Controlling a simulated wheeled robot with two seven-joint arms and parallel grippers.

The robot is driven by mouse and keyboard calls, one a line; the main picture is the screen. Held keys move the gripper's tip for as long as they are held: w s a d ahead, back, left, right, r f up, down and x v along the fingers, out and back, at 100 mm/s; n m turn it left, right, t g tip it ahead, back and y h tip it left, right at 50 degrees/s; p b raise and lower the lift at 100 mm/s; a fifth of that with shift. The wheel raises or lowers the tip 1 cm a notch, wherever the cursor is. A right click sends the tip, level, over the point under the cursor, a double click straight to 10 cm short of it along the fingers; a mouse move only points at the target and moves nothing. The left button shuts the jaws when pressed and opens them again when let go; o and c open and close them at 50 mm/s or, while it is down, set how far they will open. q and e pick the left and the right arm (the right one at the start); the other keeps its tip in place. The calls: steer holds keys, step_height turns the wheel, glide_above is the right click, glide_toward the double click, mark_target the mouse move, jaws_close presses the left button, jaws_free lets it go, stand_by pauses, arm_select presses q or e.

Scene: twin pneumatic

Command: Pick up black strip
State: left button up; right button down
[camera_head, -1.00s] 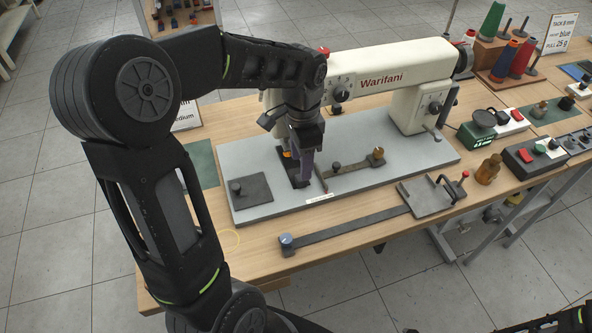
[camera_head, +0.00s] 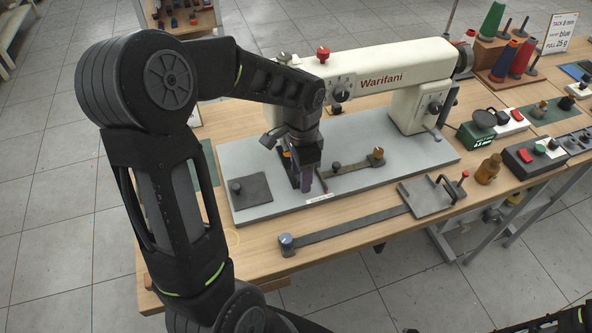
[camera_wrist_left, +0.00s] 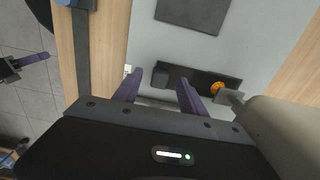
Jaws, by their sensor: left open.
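A long dark strip (camera_head: 345,227) lies flat on the wooden table in front of the machine bed. It runs from a blue-topped knob (camera_head: 287,243) to a grey plate, and its edge shows at the left of the left wrist view (camera_wrist_left: 83,55). A shorter dark bar (camera_wrist_left: 200,77) lies on the grey bed. My left gripper (camera_head: 305,182) is over the bed; its purple fingers (camera_wrist_left: 158,92) are apart and empty, with the short bar beyond them. My right gripper (camera_wrist_left: 30,64) shows partly at the wrist view's left, a purple finger visible.
The cream sewing machine (camera_head: 385,78) rises behind my left gripper. A dark square plate (camera_head: 251,190) lies on the bed's left. A grey clamp plate (camera_head: 428,198), an amber bottle (camera_head: 488,169) and a control box (camera_head: 535,153) stand to the right.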

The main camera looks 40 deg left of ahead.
arm_select(q)
jaws_close()
stand_by(0.5)
